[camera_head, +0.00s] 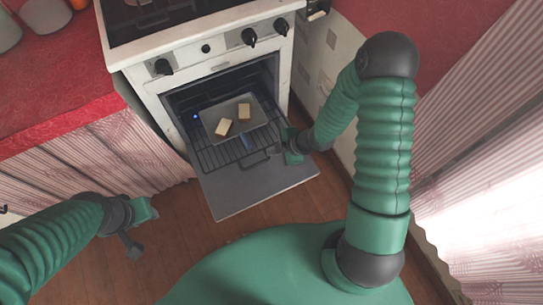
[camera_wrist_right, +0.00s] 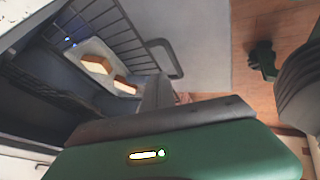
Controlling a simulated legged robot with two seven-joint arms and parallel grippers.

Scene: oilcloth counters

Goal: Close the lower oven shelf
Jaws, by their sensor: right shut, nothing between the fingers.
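The white oven (camera_head: 190,85) stands at the back with its dark door (camera_head: 255,188) folded down open. The lower shelf, a black wire rack (camera_head: 215,155) with a front handle (camera_head: 255,160), is pulled part way out over the door. A tray (camera_head: 262,118) on it carries two bread-like pieces (camera_head: 224,127). My right gripper (camera_head: 292,150) is shut and empty, just right of the rack near the oven's right side. In the right wrist view the rack (camera_wrist_right: 135,35) and its handle (camera_wrist_right: 165,58) lie beyond the gripper body. My left gripper (camera_head: 138,228) hangs low at left, away from the oven; its jaws are unclear.
Red-covered counters (camera_head: 50,85) with striped curtains stand left of the oven, and another red counter (camera_head: 440,30) is at right. Knobs (camera_head: 249,37) line the oven front. The wooden floor (camera_head: 165,255) before the door is clear.

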